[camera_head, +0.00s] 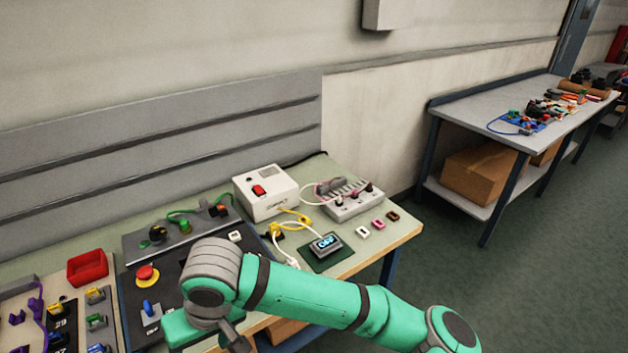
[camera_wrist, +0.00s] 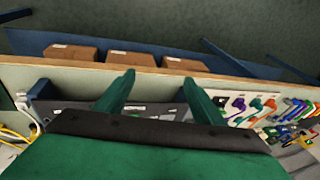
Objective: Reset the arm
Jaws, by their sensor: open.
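My arm (camera_head: 310,297) is teal with grey joints. It reaches from the lower right across the front of the workbench (camera_head: 405,231). My gripper (camera_wrist: 158,84) shows in the wrist view with its two green fingers apart and nothing between them. Its fingers overlap the bench's front edge in that view. In the head view the hand is low, in front of the dark panel, and its fingertips are mostly hidden or cut off by the frame. I cannot tell how far it is above the bench.
On the bench are a red emergency button (camera_head: 146,274), a red bin (camera_head: 87,268), a white box with a red switch (camera_head: 266,192), a small display (camera_head: 325,243) and coloured connectors. Cardboard boxes (camera_wrist: 131,58) sit beneath. A second table (camera_head: 470,107) stands right; floor between is clear.

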